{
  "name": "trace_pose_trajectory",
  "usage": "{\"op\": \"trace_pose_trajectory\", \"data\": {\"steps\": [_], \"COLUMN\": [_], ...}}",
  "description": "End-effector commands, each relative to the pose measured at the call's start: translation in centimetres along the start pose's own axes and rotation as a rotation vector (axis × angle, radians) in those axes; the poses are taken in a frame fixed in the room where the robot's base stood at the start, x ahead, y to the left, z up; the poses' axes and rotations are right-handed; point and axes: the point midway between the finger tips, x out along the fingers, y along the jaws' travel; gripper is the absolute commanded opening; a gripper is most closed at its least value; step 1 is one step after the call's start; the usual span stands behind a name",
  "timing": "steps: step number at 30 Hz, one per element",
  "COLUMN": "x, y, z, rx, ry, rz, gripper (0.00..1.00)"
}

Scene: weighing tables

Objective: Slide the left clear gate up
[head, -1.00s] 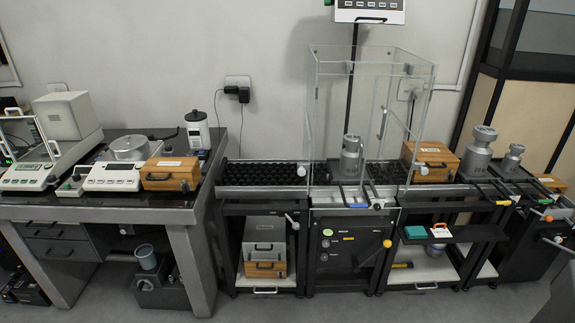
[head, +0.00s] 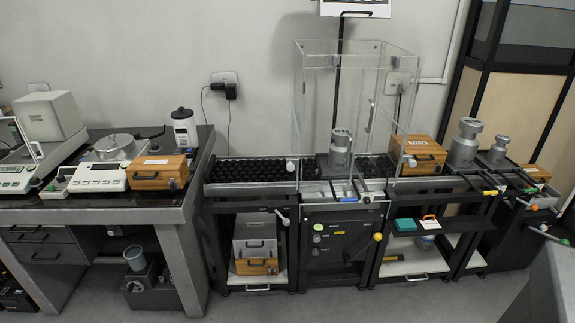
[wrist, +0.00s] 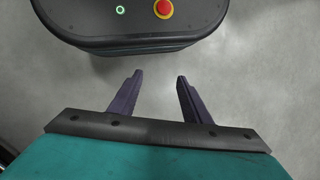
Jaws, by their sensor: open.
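In the head view, a tall clear enclosure (head: 338,65) stands around a steel weight (head: 340,152) on the middle weighing table. Its left clear gate (head: 298,120) is the upright panel on the left side, with a small white knob (head: 290,167) low at its edge. The gate appears down, though the clear panels overlap and its exact edges are hard to tell. My gripper (wrist: 153,82) shows in the wrist view with its two dark fingers apart and nothing between them. It is over bare floor, away from the enclosure.
A black roller conveyor (head: 250,171) runs to the enclosure's left. A wooden box (head: 417,152) and more steel weights (head: 465,145) stand to its right. A left table (head: 95,209) holds balances and another wooden box (head: 158,173). Grey floor (head: 250,309) is free in front.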

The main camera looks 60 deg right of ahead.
Motion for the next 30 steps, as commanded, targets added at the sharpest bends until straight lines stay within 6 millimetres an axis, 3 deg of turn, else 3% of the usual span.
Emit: {"op": "trace_pose_trajectory", "data": {"steps": [8,14,21,30], "x": [-5.7,-10.9,-18.2,-28.3], "y": [1.2,3.7,8.9,18.0], "z": [-7.3,-12.0,-16.4,-19.2], "rx": [0.206,0.349,0.515,0.712], "ry": [0.196,0.348,0.542,0.805], "rz": [-0.240,-0.397,-0.570,-0.764], "gripper": [0.44,0.44,0.44,0.44]}}
